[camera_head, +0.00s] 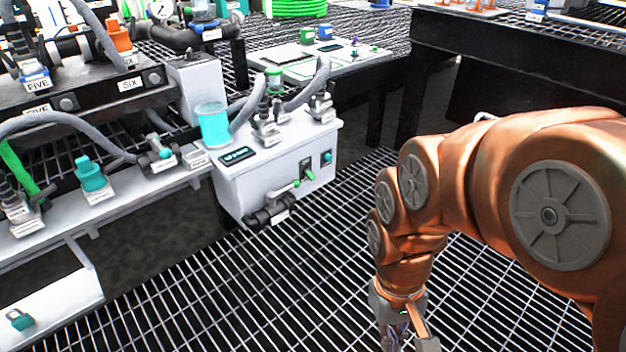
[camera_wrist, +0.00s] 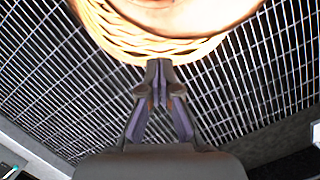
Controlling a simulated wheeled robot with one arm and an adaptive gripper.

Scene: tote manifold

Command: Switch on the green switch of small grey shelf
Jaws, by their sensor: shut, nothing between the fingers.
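A small pale grey box-like unit (camera_head: 240,187) stands at the end of the grey shelf in the middle of the head view. On its front face is a small green switch (camera_head: 308,174) in a dark plate; its exact position is too small to tell. A teal knob (camera_head: 327,157) sits to its right, and a green-handled valve (camera_head: 285,190) is at lower left. My gripper (camera_head: 408,345) hangs low at the bottom of the head view, right of and apart from the unit. In the wrist view my gripper (camera_wrist: 159,68) is shut and empty above the grating.
A long grey shelf (camera_head: 115,205) with hoses and labelled fittings runs along the left. A pale board (camera_head: 345,62) lies on a bench behind the unit. A dark table (camera_head: 480,55) stands at the back right. The grating floor (camera_head: 270,285) in front of the unit is clear.

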